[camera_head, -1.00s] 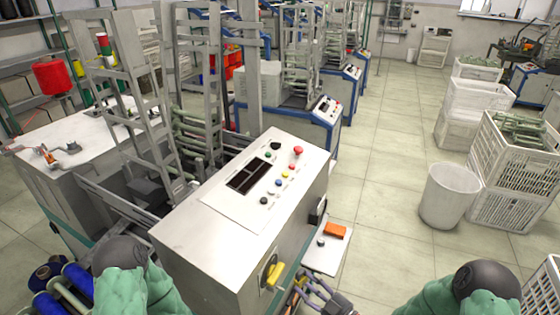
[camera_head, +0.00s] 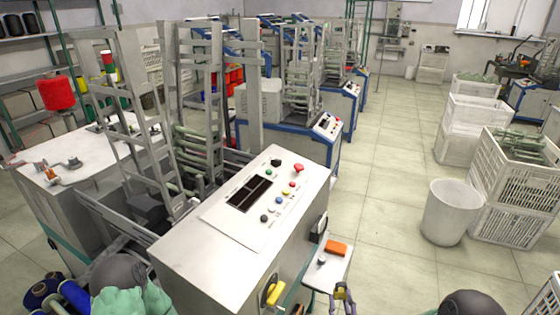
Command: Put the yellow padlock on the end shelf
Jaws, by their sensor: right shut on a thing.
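The yellow padlock (camera_head: 341,287) is small in the head view and sits between the fingers of my right gripper (camera_head: 342,293), which is shut on it. My right gripper is at the bottom of the view, at the front right edge of the end shelf (camera_head: 318,276). This is a white shelf at the end of the machine cabinet. I cannot tell whether the padlock touches the shelf. An orange block (camera_head: 337,248) and a small grey round piece (camera_head: 322,261) lie on the shelf. My left gripper is out of view.
The grey cabinet (camera_head: 215,262) with its button panel stands left of the shelf. A yellow switch handle (camera_head: 275,293) sticks out from its end face. A white bin (camera_head: 450,212) and stacked crates (camera_head: 512,200) stand to the right. The floor between is clear.

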